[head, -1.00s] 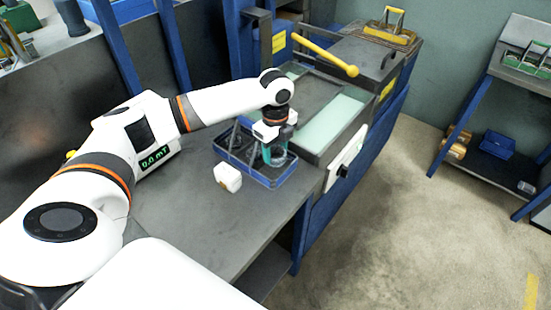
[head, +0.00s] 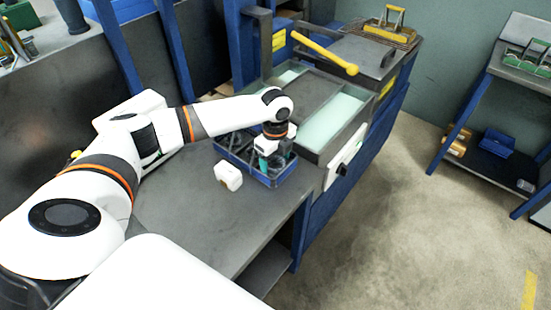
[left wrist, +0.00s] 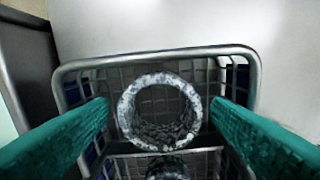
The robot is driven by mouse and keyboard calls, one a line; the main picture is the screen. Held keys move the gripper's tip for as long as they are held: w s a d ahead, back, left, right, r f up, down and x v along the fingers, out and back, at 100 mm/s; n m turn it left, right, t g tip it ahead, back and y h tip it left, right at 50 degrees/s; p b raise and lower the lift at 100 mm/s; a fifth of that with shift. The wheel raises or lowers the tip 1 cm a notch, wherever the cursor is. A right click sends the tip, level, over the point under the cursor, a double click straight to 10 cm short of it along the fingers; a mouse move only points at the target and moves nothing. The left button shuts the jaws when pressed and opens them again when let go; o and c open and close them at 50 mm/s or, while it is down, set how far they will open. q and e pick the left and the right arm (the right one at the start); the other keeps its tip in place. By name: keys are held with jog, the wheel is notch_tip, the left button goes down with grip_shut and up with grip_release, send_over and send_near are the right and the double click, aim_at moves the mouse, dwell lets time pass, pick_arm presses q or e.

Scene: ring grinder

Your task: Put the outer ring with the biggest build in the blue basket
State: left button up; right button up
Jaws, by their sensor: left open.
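The blue basket (head: 272,182) sits on the grey bench, with dark wire compartments inside. In the left wrist view, a grey speckled ring (left wrist: 127,112) stands in a metal wire holder (left wrist: 160,55), its opening facing the camera. Part of a second, darker round piece (left wrist: 168,172) shows below it, cut by the picture's edge. My left gripper (head: 266,164) is pointing down at the blue basket. Its green fingers, also in the left wrist view (left wrist: 165,115), are open, one on each side of the ring and apart from it. My right gripper is out of view.
A machine with a pale green tray (head: 333,118) and a yellow-handled lever (head: 325,53) lies behind and right. The bench front (head: 205,225) is clear.

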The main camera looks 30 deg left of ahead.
pick_arm(q)
notch_tip(320, 180, up, 12)
jog(key=b, duration=0.1)
jog(key=shift+r+b, duration=0.2)
jog(key=shift+b, duration=0.15)
dwell(0.4)
